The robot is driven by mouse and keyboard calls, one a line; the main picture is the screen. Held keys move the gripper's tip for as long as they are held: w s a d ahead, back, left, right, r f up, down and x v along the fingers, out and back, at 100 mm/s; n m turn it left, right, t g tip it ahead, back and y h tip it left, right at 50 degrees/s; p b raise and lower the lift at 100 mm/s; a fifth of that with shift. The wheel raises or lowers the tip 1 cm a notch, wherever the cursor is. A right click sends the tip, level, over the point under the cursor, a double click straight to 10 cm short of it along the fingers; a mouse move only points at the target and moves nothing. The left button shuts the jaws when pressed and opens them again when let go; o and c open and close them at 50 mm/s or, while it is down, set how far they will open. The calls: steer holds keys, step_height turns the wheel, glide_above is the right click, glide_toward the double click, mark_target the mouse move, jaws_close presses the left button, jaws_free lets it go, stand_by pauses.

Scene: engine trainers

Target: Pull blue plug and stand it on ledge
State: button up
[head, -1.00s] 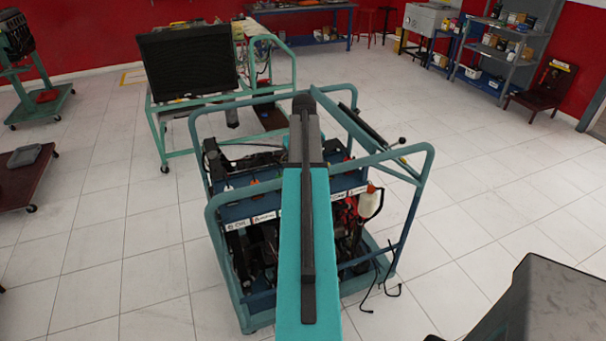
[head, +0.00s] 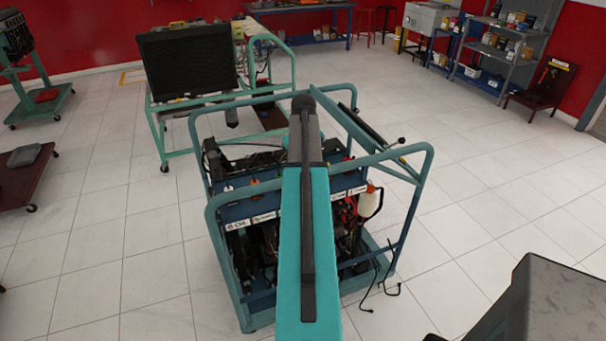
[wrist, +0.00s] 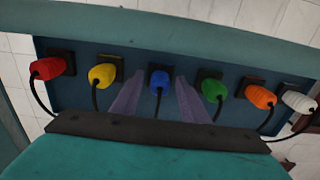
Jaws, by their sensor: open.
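The blue plug (wrist: 159,84) sits in a dark socket on the blue panel, third from the left in a row of coloured plugs, with a black cable hanging from it. My gripper (wrist: 161,74) is open, with one purple finger on each side of the blue plug. I cannot tell whether either finger touches it. A teal rail (wrist: 215,38) runs along the panel's far edge; I cannot tell whether it is the ledge. In the head view my arm hides the gripper and the blue plug.
Red (wrist: 46,68) and yellow (wrist: 102,75) plugs are left of the blue one; green (wrist: 213,88), orange (wrist: 261,97) and white (wrist: 298,102) are right, all with cables. The green plug is close to my right finger. The trainer frame (head: 425,170) has raised side rails.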

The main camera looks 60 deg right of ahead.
jaws_close()
steer(key=shift+r+p, duration=0.4)
steer(key=shift+r, duration=0.1)
steer(key=shift+r+p, duration=1.6)
steer(key=shift+r, duration=0.85)
